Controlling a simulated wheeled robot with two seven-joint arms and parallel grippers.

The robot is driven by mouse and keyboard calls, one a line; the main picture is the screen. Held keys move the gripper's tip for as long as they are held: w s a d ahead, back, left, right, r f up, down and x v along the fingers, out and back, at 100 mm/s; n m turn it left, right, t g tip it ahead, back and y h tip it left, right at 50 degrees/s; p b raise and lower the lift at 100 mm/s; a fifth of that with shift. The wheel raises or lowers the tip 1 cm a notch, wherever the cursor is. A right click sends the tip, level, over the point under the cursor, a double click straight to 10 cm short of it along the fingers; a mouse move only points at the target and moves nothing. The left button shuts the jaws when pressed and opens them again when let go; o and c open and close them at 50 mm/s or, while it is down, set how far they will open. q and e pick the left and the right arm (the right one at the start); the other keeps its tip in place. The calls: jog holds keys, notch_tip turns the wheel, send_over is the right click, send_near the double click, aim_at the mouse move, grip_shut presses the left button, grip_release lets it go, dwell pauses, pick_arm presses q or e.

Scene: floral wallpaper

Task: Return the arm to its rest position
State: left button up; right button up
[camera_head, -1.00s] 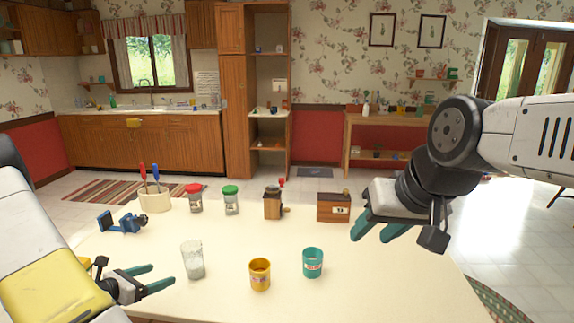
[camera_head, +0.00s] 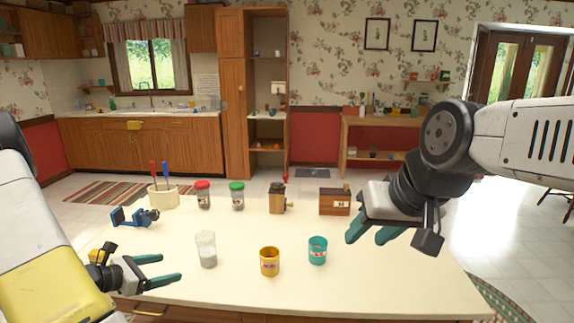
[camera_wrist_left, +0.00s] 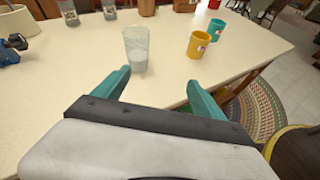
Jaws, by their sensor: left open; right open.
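My left gripper (camera_head: 160,272) is open and empty over the table's front left edge. In the left wrist view its teal fingers (camera_wrist_left: 158,92) are spread, with nothing between them. A clear glass with whitish contents (camera_head: 206,254) stands upright just beyond it, apart from the fingers; it also shows in the left wrist view (camera_wrist_left: 137,52). My right gripper (camera_head: 370,232) is open and empty, held above the right side of the table, its fingers pointing down and left. Parts of the right fingers are hidden by its own wrist.
On the table (camera_head: 370,285) stand a yellow mug (camera_head: 270,264), a teal mug (camera_head: 317,252), a red-lidded jar (camera_head: 203,197), a green-lidded jar (camera_head: 238,198), a grinder (camera_head: 278,200), a wooden box (camera_head: 334,203), a utensil holder (camera_head: 163,198) and a blue device (camera_head: 135,217). The front right is clear.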

pick_arm(q)
jog(key=s+d+r+m+g, duration=0.3)
jog(key=d+r+m, duration=0.4)
jog(key=d, duration=0.2)
jog(key=s+d+r+m+g, duration=0.3)
jog(key=d+r+m+g, duration=0.1)
jog(key=d+r+m, duration=0.35)
jog(key=s+d+r+m+t+y, duration=0.1)
jog(key=s+d+r+m+y, duration=0.1)
jog(key=s+r+m, duration=0.3)
jog(key=s+d+r+m+t+y, duration=0.1)
jog(key=s+d+r+m+y, duration=0.1)
jog(key=s+r+m, duration=0.3)
jog(key=s+m+y, duration=0.1)
jog(key=s+m, duration=0.1)
jog(key=m, duration=0.1)
jog(key=shift+s+d+r, duration=0.35)
jog(key=shift+r, duration=0.05)
